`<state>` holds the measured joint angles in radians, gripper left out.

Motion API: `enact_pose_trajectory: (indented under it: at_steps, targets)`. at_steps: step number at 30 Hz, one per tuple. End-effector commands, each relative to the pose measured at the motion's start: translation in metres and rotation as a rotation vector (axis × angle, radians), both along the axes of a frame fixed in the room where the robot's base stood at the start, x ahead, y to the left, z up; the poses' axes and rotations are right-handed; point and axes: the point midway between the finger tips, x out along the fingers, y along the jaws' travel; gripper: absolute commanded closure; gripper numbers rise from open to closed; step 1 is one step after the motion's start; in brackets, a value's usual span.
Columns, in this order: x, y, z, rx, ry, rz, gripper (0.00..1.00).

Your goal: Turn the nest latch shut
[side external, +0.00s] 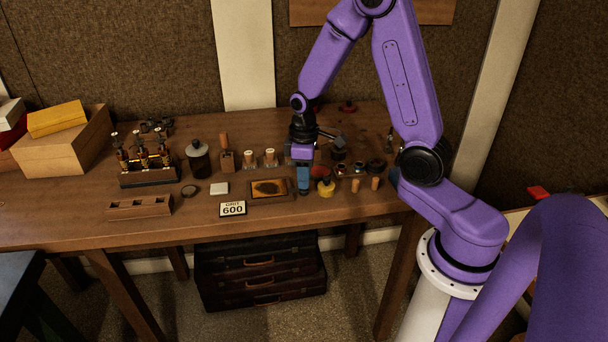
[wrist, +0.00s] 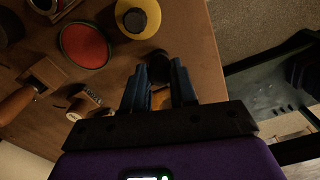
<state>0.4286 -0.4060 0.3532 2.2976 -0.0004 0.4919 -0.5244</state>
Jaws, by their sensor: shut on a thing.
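My gripper (side external: 304,190) points down near the front edge of the workbench. In the wrist view, the blue fingers of my gripper (wrist: 160,82) are close together around a dark round piece (wrist: 160,60) at their tips. Some orange-brown shows between the fingers below it; I cannot tell what it belongs to. The fingers hide most of the held piece, so I cannot tell whether it is the nest latch or how far it is turned. No latch can be made out clearly elsewhere. A dark rack with three upright valve-like parts (side external: 145,165) stands at the left.
A yellow pot with a dark top (side external: 326,188) stands just right of my fingers; it also shows in the wrist view (wrist: 150,12). A red disc (wrist: 85,45) lies close by. A framed brown pad (side external: 270,188) and the 600 card (side external: 233,209) lie left.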

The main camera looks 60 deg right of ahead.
Motion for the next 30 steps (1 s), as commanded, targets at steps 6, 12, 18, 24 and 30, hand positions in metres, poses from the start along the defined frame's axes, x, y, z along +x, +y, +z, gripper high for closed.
enact_pose_trajectory:
  at_steps: [6, 12, 18, 24, 30]
  targets:
    - [0.0019, 0.0001, 0.0012, 0.0, -0.007, 0.034, 1.0]
    - [0.002, 0.0002, 0.0012, -0.001, -0.007, 0.04, 1.0]
    - [0.0021, 0.0002, 0.0012, -0.001, -0.007, 0.04, 1.0]
    - [0.0012, 0.0002, 0.0007, 0.0, -0.004, 0.038, 0.48]
    - [0.0008, 0.0001, 0.0013, 0.0, -0.004, 0.037, 0.48]
